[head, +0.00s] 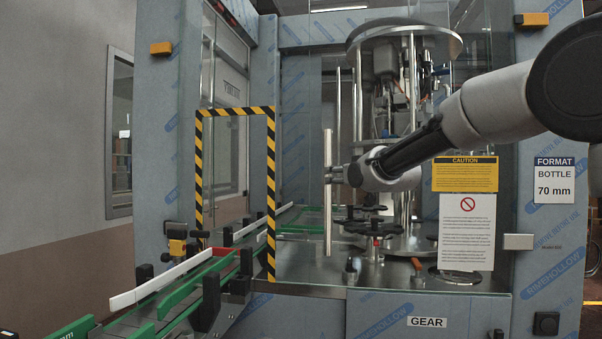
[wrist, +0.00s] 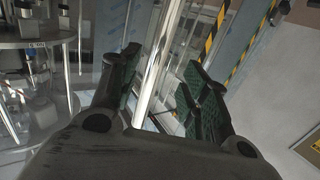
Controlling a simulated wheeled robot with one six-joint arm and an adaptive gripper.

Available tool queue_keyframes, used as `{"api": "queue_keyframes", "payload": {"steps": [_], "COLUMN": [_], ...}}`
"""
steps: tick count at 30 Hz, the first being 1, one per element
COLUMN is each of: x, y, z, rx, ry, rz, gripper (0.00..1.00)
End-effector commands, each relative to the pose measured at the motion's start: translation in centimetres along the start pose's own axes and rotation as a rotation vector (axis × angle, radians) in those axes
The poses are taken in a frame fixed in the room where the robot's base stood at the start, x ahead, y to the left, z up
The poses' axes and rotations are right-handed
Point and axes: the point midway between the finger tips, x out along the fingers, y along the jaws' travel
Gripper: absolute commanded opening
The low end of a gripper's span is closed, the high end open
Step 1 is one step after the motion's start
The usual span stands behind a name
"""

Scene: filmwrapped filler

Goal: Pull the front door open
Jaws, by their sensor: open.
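The front door is a clear glass panel bearing a yellow caution sign (head: 465,174) and a white notice (head: 467,232). It appears shut in its frame. Its upright pale bar handle (head: 328,215) stands at the door's left side. My gripper (head: 334,174) is at about the middle height of the handle, coming from the right. In the wrist view, the handle (wrist: 162,62) runs between the spread fingers of my gripper (wrist: 160,85), one finger on each side. The fingers are open and do not clearly touch the bar.
A yellow-black striped opening (head: 271,190) lies left of the door, with a green-railed conveyor (head: 185,290) running out toward the front left. Behind the glass stands the filler carousel (head: 405,45). The GEAR panel (head: 427,321) is below the door. A grey wall is far left.

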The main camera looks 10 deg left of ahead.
Motion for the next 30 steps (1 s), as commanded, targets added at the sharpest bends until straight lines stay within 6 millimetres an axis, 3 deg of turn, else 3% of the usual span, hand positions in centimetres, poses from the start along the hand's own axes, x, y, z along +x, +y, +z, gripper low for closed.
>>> {"api": "queue_keyframes", "payload": {"steps": [5, 18, 28, 30], "x": [0.8, 7.1, 7.7, 7.7], "y": [0.0, 0.1, 0.1, 0.1], "z": [-1.1, -1.4, -1.5, -1.5], "rx": [0.002, 0.003, 0.003, 0.003], "ry": [0.053, 0.051, 0.051, 0.051], "rz": [0.0, 0.0, 0.0, 0.0], "gripper": [0.46, 0.46, 0.46, 0.37]}}
